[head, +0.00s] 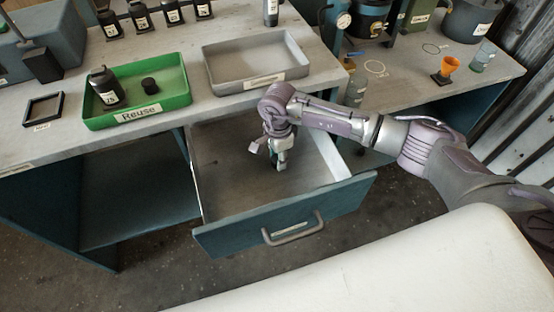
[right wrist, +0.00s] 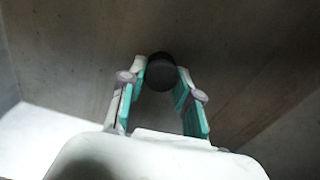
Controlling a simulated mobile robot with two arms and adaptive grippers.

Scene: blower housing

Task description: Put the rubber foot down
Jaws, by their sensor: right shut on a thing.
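My right gripper (head: 281,164) reaches down into the open drawer (head: 228,190) below the bench. In the right wrist view, its fingers (right wrist: 161,82) are shut on a dark round rubber foot (right wrist: 160,70), which sits between the fingertips. The brown drawer floor shows behind the foot; I cannot tell whether the foot touches it. In the head view, the gripper hides the held foot. A similar small black round piece (head: 150,86) lies in the green tray labelled Reuse (head: 180,98). My left gripper is not in view.
The green tray also holds a black bottle (head: 106,87). An empty grey tray (head: 292,83) stands behind the drawer on the bench, and a small black frame (head: 43,108) lies at left. The drawer's walls surround my gripper; its floor looks otherwise clear.

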